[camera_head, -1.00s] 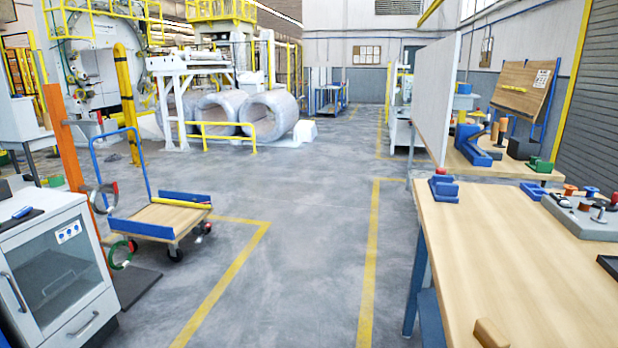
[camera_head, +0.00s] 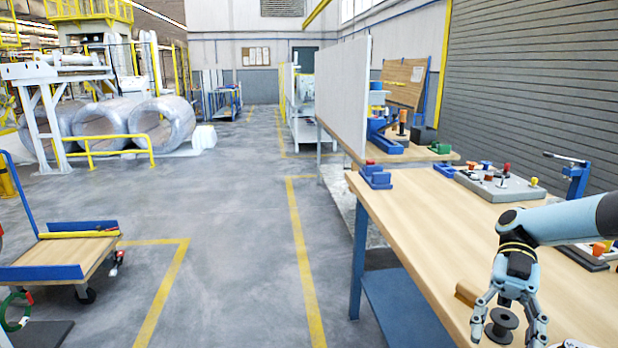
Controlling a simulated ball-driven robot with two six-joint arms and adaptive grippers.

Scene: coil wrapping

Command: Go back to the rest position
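My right gripper (camera_head: 508,324) reaches in from the right over the near wooden workbench (camera_head: 430,210) and points down. Its fingers are spread wide apart. A dark spool (camera_head: 502,326) shows between the fingers, lower in the picture; I cannot tell whether it stands on the bench, and no finger is clearly closed on it. My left gripper is not in view.
A brown block (camera_head: 466,293) lies beside the gripper. A grey board with knobs (camera_head: 500,184), a blue fixture (camera_head: 376,176) and a blue lever tool (camera_head: 575,178) are on the bench. A cart (camera_head: 60,260) stands left. The floor between is clear.

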